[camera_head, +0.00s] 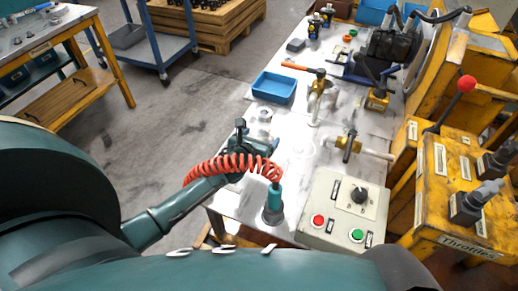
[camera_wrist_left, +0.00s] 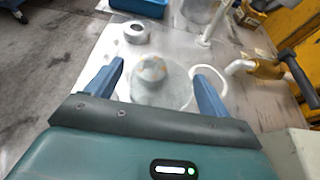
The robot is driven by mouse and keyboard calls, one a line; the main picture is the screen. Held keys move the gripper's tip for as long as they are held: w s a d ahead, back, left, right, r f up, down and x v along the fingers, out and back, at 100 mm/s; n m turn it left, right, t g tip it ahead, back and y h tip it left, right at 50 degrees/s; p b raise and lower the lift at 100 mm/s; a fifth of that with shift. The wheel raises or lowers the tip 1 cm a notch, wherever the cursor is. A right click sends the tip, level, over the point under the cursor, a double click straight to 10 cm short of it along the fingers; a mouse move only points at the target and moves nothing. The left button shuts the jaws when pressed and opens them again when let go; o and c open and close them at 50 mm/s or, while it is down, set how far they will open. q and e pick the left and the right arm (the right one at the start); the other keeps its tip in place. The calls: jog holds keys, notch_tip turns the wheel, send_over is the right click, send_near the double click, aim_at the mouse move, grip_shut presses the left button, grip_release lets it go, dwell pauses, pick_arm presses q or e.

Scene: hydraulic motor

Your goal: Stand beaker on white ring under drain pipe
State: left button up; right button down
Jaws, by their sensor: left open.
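A clear glass beaker (camera_wrist_left: 160,85) stands on the table in the left wrist view, between and beyond my left gripper's fingers; in the head view it is mostly hidden by the gripper. My left gripper (camera_wrist_left: 157,88) is open, with a blue finger on each side of the beaker; contact cannot be told. In the head view, the left gripper (camera_head: 262,143) is low over the table's near left part. The white ring (camera_wrist_left: 223,88) lies flat just right of the beaker, partly behind the right finger. The white drain pipe (camera_wrist_left: 238,67) leaves the yellow valve (camera_wrist_left: 266,69) and ends near the ring.
A grey metal ring-shaped part (camera_wrist_left: 137,32) sits beyond the beaker. A blue tray (camera_head: 273,87) stands farther back. A control box (camera_head: 343,208) with red and green buttons stands at the near right. A red coiled hose (camera_head: 232,165) crosses my left arm, beside a teal cylinder (camera_head: 274,196).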

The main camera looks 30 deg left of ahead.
pick_arm(q)
jog(key=shift+w+f, duration=0.25)
jog(key=shift+w, duration=0.3)
jog(key=shift+c, duration=0.5)
jog(key=shift+r, duration=0.1)
jog(key=c, duration=1)
